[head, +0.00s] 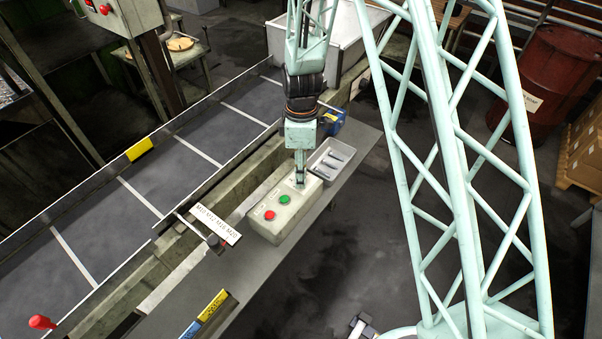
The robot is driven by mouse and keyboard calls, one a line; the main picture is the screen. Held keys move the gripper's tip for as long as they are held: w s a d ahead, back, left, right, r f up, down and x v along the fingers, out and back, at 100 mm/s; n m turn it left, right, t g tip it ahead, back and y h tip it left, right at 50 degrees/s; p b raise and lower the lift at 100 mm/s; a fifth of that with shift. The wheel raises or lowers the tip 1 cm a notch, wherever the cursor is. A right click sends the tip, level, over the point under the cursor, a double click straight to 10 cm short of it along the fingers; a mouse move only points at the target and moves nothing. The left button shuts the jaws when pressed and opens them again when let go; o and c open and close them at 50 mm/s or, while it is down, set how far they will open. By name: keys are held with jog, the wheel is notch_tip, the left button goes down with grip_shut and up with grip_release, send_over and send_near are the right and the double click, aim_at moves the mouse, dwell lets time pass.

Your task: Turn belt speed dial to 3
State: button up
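A pale control box (303,209) sits on the grey bench beside the conveyor. It has a red button (269,215) at its near end and a green button (284,199) further along. My gripper (300,182) points down at the far part of the box top, just beyond the green button. Its fingertips are at or very close to the box surface. The belt speed dial cannot be made out; the gripper covers the part of the box under it. The fingers are too small to show whether they are open or shut, or on anything.
A grey tray (320,171) with several metal parts stands just past the box. A lever with a white label (215,225) marked with M sizes lies left of it. The belt (185,165) runs along the left. Yellow and blue tags (212,306) sit on the bench's near edge.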

jog(key=shift+c, duration=0.5)
jog(key=c, duration=0.7)
jog(key=shift+m+b, duration=0.5)
jog(key=shift+c, duration=0.2)
jog(key=m+b, duration=0.3)
jog(key=m, duration=0.1)
jog(key=shift+f, duration=0.1)
jog(key=m+b, duration=0.3)
jog(key=m, duration=0.3)
jog(key=shift+m+y, duration=0.3)
jog(key=shift+y, duration=0.1)
jog(key=m+b, duration=0.1)
jog(key=m, duration=0.2)
jog(key=shift+s+d+m+t, duration=0.1)
jog(key=shift+m+t, duration=0.2)
jog(key=m, duration=0.3)
jog(key=shift+m+t+p, duration=0.3)
jog(key=shift+m+p, duration=0.6)
jog(key=shift+m, duration=1.8)
